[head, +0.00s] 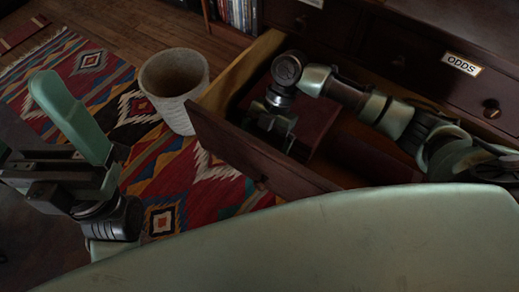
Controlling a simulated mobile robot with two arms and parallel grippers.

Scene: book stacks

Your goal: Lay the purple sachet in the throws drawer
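A dark wooden drawer (240,148) is pulled open from the cabinet, and its own label does not show. My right arm reaches into it from the right, with the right gripper (270,122) pointing down inside. The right fingertips are too dark and hidden to tell whether they hold anything. A dark red flat thing (314,119) lies in the drawer beside the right gripper. I cannot make out a purple sachet. My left gripper (72,118) is raised at the left, over the rug and away from the drawer; its finger spacing is unclear.
A grey round bin (174,88) stands on the patterned rug (130,125), close to the drawer's left corner. A shut drawer labelled ODDS (462,64) is at the right. Books (238,14) stand at the back. My pale green body covers the bottom.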

